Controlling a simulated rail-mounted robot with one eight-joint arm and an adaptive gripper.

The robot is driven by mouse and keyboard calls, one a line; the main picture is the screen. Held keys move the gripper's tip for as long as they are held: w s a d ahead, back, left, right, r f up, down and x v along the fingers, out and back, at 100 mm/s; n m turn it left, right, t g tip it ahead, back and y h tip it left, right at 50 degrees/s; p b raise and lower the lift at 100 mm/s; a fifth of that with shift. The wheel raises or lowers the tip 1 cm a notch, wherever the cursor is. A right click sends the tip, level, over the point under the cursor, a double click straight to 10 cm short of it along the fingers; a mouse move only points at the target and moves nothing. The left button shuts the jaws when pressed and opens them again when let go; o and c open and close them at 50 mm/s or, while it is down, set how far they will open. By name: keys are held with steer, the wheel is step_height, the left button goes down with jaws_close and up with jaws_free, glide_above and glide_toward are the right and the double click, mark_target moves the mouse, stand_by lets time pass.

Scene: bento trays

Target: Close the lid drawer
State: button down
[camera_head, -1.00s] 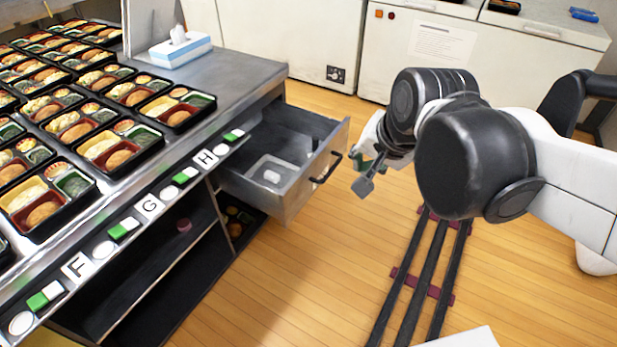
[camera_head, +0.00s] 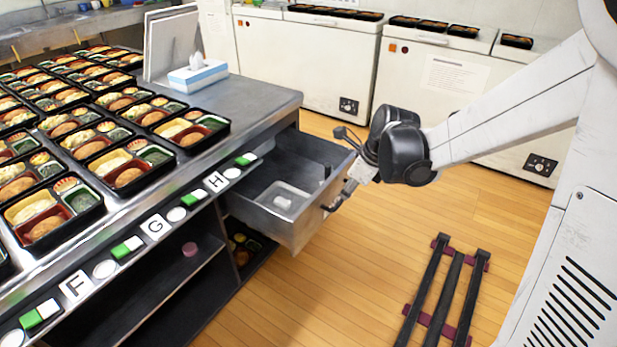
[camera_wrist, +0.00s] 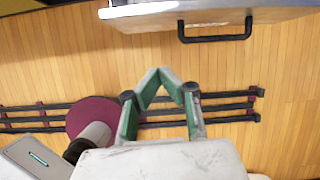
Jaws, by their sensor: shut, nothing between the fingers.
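The grey metal drawer (camera_head: 272,221) stands pulled out from the counter's right end, below the button row. A clear container (camera_head: 284,198) lies inside it. In the wrist view the drawer front (camera_wrist: 150,18) crosses the top edge, with its black bar handle (camera_wrist: 215,38) hanging out from it. My gripper (camera_wrist: 163,76) is shut and empty, with green fingertips brought together below and left of the handle, apart from it in that picture. In the head view my gripper (camera_head: 347,190) is beside the outer drawer front and partly hides the handle; contact cannot be told.
The counter (camera_head: 262,92) carries several filled bento trays (camera_head: 187,130) and a tissue box (camera_head: 198,76). An open shelf lies below. Black floor rails (camera_head: 447,290) run across the wooden floor.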

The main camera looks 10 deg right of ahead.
steer(key=f, duration=0.2)
steer(key=b, duration=0.4)
glide_above(314, 215)
steer(key=s+d, duration=0.1)
steer(key=s, duration=0.1)
steer(key=shift+m, duration=0.4)
steer(key=shift+w+d+f, duration=0.1)
steer(key=shift+f, duration=2.05)
steer(key=shift+w+d+f, duration=0.1)
steer(key=shift+f, duration=2)
